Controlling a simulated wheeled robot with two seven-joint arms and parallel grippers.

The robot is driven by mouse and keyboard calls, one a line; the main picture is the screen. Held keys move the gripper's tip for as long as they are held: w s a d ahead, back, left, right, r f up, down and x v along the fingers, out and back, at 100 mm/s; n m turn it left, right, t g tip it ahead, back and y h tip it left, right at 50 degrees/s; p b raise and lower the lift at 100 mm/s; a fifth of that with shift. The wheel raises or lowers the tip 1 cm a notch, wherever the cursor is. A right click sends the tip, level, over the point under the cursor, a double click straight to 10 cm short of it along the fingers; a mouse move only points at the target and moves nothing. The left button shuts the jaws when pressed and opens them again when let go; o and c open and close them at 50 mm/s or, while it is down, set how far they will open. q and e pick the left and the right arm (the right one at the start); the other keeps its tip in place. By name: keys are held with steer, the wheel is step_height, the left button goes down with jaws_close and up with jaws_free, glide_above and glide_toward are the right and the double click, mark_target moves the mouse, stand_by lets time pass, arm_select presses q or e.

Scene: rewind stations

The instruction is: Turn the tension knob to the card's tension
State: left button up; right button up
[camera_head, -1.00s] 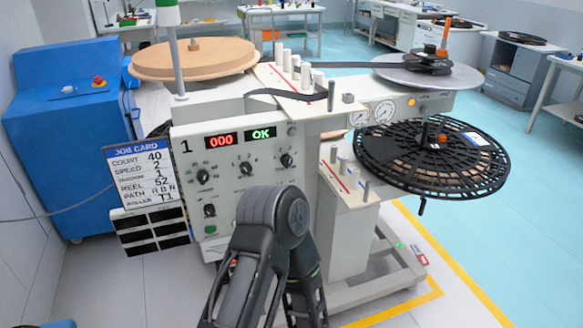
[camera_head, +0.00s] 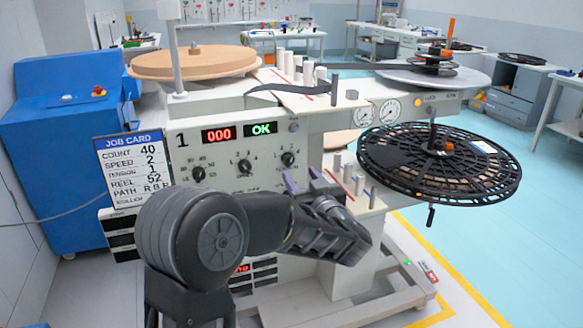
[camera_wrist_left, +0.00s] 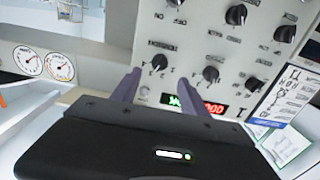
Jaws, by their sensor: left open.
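The job card (camera_head: 130,165) hangs left of the machine panel and reads count 40, speed 2, tension 1, reel 52. The panel has a row of black knobs below red "000" and green "OK" displays: left (camera_head: 198,174), middle (camera_head: 245,166) and right (camera_head: 288,159). Their labels are too small to tell which is tension. My left gripper (camera_head: 303,180) is open and empty, just below and in front of the right knob. In the left wrist view, its fingers (camera_wrist_left: 160,92) point toward that knob (camera_wrist_left: 158,62), apart from it.
A black spoked reel (camera_head: 440,163) sticks out to the right of the panel. White rollers and posts (camera_head: 345,175) stand on a ledge close right of my gripper. Two dial gauges (camera_head: 376,113) are above. A blue cabinet (camera_head: 65,150) stands at the left.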

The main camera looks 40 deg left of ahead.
mark_target(290, 162)
arm_select(q)
steer(key=shift+w, duration=0.1)
steer(key=x, duration=0.7)
steer(key=shift+w+a+f, duration=0.1)
steer(key=shift+w+a, duration=0.1)
steer(key=shift+a, duration=0.1)
jaws_close()
stand_by(0.3)
